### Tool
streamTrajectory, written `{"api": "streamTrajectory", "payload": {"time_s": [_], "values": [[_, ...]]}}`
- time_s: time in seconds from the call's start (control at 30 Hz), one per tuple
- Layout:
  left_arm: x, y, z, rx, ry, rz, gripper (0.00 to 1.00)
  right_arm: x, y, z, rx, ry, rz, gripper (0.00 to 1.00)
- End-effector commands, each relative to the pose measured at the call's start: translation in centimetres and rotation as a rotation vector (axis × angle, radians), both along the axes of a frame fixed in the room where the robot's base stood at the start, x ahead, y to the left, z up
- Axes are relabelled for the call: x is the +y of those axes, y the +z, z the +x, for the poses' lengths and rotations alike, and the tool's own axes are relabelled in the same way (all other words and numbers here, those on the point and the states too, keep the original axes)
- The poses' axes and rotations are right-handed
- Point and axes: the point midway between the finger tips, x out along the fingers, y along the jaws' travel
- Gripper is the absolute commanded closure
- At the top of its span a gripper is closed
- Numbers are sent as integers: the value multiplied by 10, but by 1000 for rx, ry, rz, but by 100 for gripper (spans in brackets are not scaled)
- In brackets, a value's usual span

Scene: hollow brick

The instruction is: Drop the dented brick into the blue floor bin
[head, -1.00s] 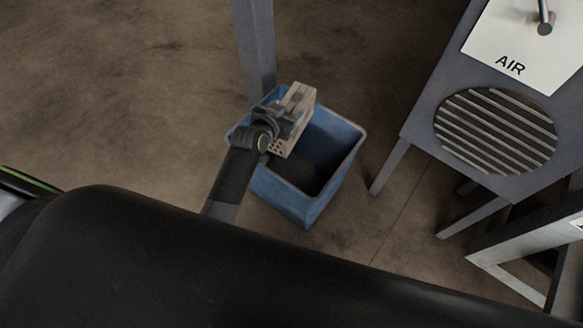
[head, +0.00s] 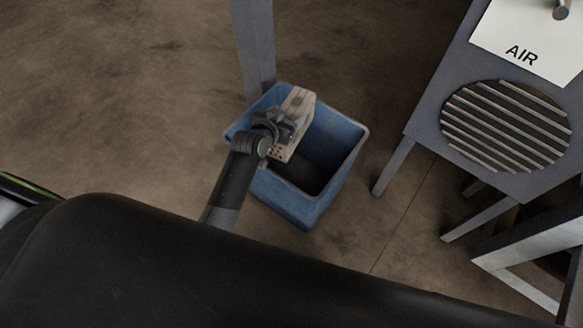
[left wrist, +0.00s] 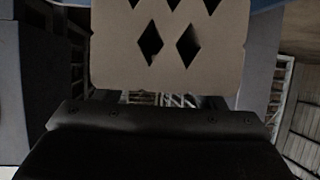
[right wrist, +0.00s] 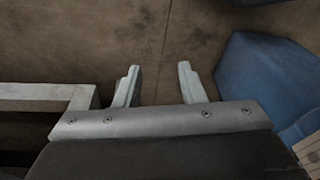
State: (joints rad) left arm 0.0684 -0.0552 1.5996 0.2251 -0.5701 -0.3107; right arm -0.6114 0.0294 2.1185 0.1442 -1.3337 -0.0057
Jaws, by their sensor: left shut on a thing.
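The brick (head: 299,108) is pale and tan with diamond-shaped holes; I cannot make out a dent. My left gripper (head: 284,128) is shut on it and holds it over the blue floor bin (head: 341,146), toward the bin's left side. In the left wrist view the brick's holed face (left wrist: 168,55) fills the top middle. The bin is open at the top and its inside looks dark. My right gripper (right wrist: 156,88) is open and empty in the right wrist view, with the bin's blue wall (right wrist: 262,85) to its right.
A grey post (head: 255,50) stands right behind the bin. A grey machine (head: 425,122) with a round grille and an AIR label stands on legs to the right. A pale metal frame (head: 520,245) is at lower right. The floor (head: 120,100) at left is clear.

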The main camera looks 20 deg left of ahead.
Motion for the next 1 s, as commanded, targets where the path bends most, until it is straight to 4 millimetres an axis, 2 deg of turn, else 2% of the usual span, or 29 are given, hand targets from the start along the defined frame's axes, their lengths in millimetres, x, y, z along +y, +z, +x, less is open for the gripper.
{"api": "streamTrajectory", "payload": {"time_s": [0.2,0.23,0.4,0.77,0.93,1.0], "values": [[0,4,2,-10,0,-2,100,0,1,0,-1,0,0,64],[0,4,2,-10,0,-2,34,0,1,0,-1,0,0,64],[0,3,1,-6,0,-1,12,0,1,0,-1,0,0,64],[1,0,-4,5,0,0,11,-1,2,0,0,1,-2,64],[4,11,-22,2,1,-1,11,-3,0,-5,25,-1,-15,64],[6,18,-34,3,2,-1,11,-3,-7,-5,48,-1,-17,64]]}}
